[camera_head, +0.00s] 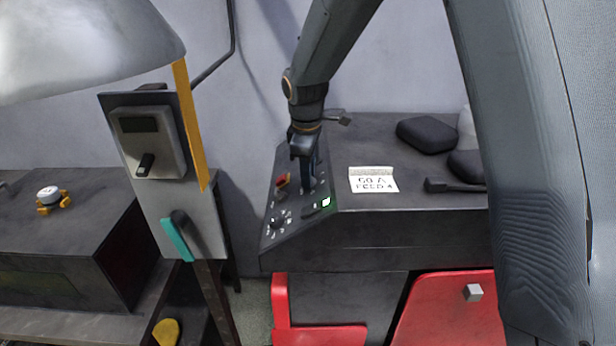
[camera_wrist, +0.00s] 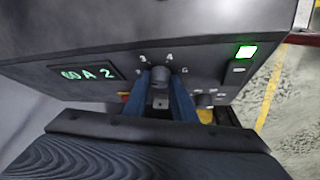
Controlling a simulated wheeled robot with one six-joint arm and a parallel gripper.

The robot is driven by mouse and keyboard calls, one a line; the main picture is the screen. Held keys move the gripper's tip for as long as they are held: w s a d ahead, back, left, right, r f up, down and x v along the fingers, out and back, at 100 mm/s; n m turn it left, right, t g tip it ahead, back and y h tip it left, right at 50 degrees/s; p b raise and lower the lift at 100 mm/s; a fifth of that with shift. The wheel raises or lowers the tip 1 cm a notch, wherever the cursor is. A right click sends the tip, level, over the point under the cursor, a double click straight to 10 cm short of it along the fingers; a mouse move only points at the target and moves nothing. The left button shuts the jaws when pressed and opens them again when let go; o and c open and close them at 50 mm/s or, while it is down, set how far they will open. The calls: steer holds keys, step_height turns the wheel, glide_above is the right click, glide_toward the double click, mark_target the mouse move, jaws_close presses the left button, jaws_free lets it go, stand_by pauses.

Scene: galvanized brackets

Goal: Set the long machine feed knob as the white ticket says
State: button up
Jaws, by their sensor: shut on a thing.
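The white ticket (camera_head: 373,181) lies on the dark machine top, right of the sloped control panel (camera_head: 270,238). Its text appears to read "60 A" and "FEED 4". My gripper (camera_head: 308,186) reaches down to the panel. In the wrist view its two blue fingers (camera_wrist: 162,92) are shut on a dark knob (camera_wrist: 160,77), one on each side. Numbers including 3 and 4 stand around this knob; its pointer is hard to make out. The green display (camera_wrist: 87,73) reads "60 A 2".
A green-lit square (camera_wrist: 246,52) is on the panel. Another dial (camera_head: 278,221) with marks sits at its lower left. Dark rounded objects (camera_head: 427,134) lie at the right of the machine top. A grey box with a black lever (camera_head: 146,163) stands on the left, and red chairs (camera_head: 448,312) in front.

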steer(key=m+t+b, duration=0.1)
steer(key=b, duration=0.1)
steer(key=m+t+b, duration=0.1)
steer(key=b, duration=0.2)
steer(key=shift+s+a+f+m+h, duration=0.15)
steer(key=shift+f+m+h, duration=0.15)
steer(key=shift+m+h, duration=0.1)
steer(key=m+t+b, duration=0.1)
steer(key=b, duration=0.4)
steer(key=m+t+h+b, duration=0.1)
steer(key=m+b, duration=0.1)
steer(key=b, duration=0.3)
steer(key=shift+s+a+f+m+h, duration=0.15)
steer(key=shift+s+f+m+h, duration=0.05)
steer(key=shift+m+h, duration=0.1)
steer(key=m+h+b, duration=0.1)
steer(key=b, duration=0.3)
steer(key=m+t+h+b, duration=0.1)
steer(key=m+b, duration=0.1)
steer(key=b, duration=0.2)
steer(key=shift+s+a+f, duration=0.1)
steer(key=shift+a, duration=0.1)
steer(key=m+h+b, duration=0.1)
steer(key=m+b, duration=0.1)
steer(key=b, duration=0.1)
steer(key=shift+s+t+b, duration=0.1)
steer(key=shift+t+b, duration=0.2)
steer(key=shift+m+h+b, duration=0.3)
steer(key=shift+b, duration=0.1)
